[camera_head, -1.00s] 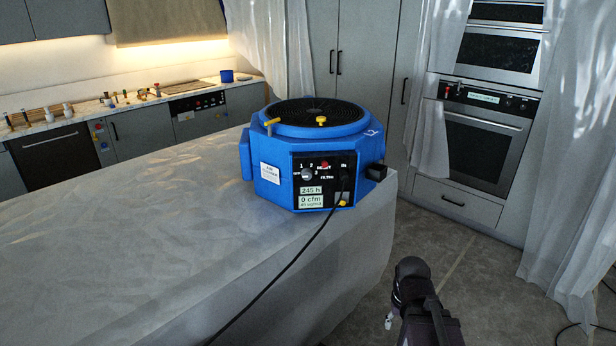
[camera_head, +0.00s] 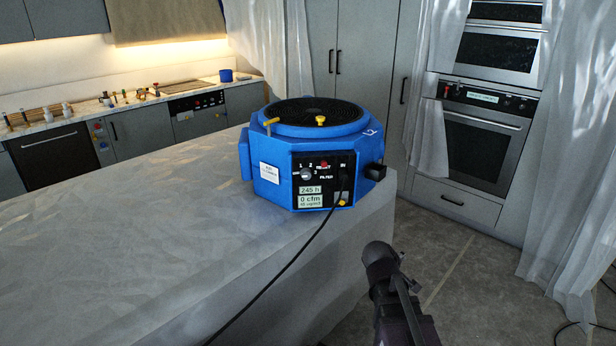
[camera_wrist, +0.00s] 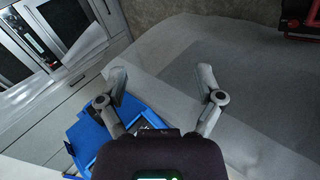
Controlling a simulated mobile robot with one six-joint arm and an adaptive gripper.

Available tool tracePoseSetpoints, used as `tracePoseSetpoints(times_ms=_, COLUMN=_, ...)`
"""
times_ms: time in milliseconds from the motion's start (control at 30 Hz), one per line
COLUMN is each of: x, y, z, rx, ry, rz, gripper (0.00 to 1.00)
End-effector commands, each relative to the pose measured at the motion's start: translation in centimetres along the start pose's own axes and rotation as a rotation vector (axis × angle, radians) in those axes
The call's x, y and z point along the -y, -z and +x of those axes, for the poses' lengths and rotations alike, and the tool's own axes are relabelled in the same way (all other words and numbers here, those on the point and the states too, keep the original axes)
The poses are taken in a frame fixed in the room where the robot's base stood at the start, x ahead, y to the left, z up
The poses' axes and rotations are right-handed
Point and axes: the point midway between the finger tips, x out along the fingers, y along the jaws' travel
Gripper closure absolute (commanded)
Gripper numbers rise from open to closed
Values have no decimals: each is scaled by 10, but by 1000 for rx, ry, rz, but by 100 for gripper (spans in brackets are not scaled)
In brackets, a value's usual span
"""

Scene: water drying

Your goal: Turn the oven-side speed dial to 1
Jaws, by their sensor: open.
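A blue air machine (camera_head: 262,185) with a round black grille stands on the covered counter's far right corner. Its black front panel (camera_head: 325,190) carries a small grey dial (camera_head: 307,173) with numbers around it; where the dial points is too small to read. A black block (camera_head: 376,172) sticks out of the machine's right side. In the wrist view, part of the blue machine (camera_wrist: 88,140) shows below my gripper (camera_wrist: 162,72), partly hidden by my gripper's body. My gripper's two fingers are spread, with nothing between them. In the head view, my dark arm is right of the counter.
The counter (camera_head: 120,235) is draped in pale sheeting. A black cable (camera_head: 290,265) runs from the panel down the counter's front. A wall oven (camera_head: 485,150) stands at the back right, behind hanging plastic sheets (camera_head: 580,180). Bare floor lies between.

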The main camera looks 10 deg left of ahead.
Motion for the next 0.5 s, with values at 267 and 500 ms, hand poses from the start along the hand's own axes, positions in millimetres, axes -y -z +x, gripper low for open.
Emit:
tracePoseSetpoints(times_ms=267, x=-40, y=74, z=-15, rx=-132, ry=-312, rz=-415, gripper=15)
tracePoseSetpoints(times_ms=500, x=-55, y=144, z=-44, rx=-216, ry=-588, rz=-797, gripper=15)
